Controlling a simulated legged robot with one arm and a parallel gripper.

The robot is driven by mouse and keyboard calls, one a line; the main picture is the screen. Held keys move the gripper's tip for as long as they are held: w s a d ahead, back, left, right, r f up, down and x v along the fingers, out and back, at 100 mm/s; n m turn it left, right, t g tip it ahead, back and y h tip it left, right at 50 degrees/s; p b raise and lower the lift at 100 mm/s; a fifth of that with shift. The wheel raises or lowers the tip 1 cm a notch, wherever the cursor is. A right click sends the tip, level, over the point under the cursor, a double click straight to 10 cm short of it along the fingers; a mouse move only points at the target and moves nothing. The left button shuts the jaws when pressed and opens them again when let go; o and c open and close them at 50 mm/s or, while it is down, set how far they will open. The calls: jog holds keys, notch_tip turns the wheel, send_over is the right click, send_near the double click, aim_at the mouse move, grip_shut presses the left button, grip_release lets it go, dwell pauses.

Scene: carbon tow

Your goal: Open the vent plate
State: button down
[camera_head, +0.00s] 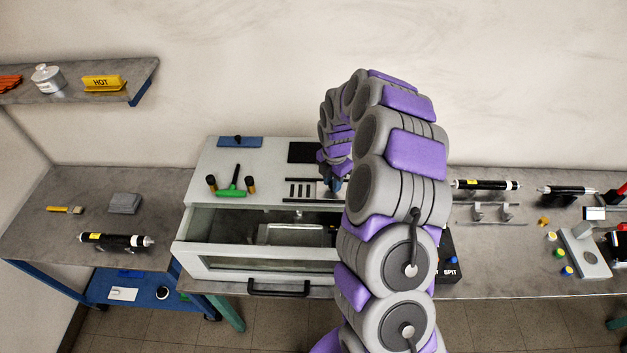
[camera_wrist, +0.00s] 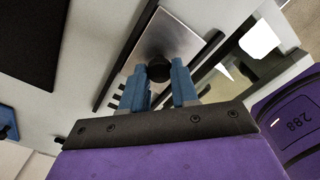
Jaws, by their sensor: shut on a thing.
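The vent plate (camera_wrist: 172,36) is a bright metal plate with a round black knob (camera_wrist: 159,69), lying between dark rails on top of the white cabinet (camera_head: 228,170). My gripper (camera_wrist: 159,75) has its blue fingers on either side of the knob and is shut on it. In the head view, my gripper (camera_head: 333,184) is small and partly hidden by my arm, at the right of several dark vent slots (camera_head: 298,190). Part of the plate is hidden behind my fingers.
Black cylinders lie on both side benches. My arm covers the cabinet's right side.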

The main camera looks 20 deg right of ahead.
jog(key=shift+w+d+r, duration=0.1)
jog(key=shift+d, duration=0.2)
jog(key=shift+a, duration=0.25)
jog(key=c, duration=1)
grip_release()
jog(key=shift+w+a, duration=0.1)
jog(key=shift+w, duration=0.1)
jog(key=shift+c, duration=0.2)
jog(key=shift+o, duration=0.9)
jog(key=shift+s, duration=0.1)
jog(key=shift+d, duration=0.2)
notch_tip(320, 180, up, 17)
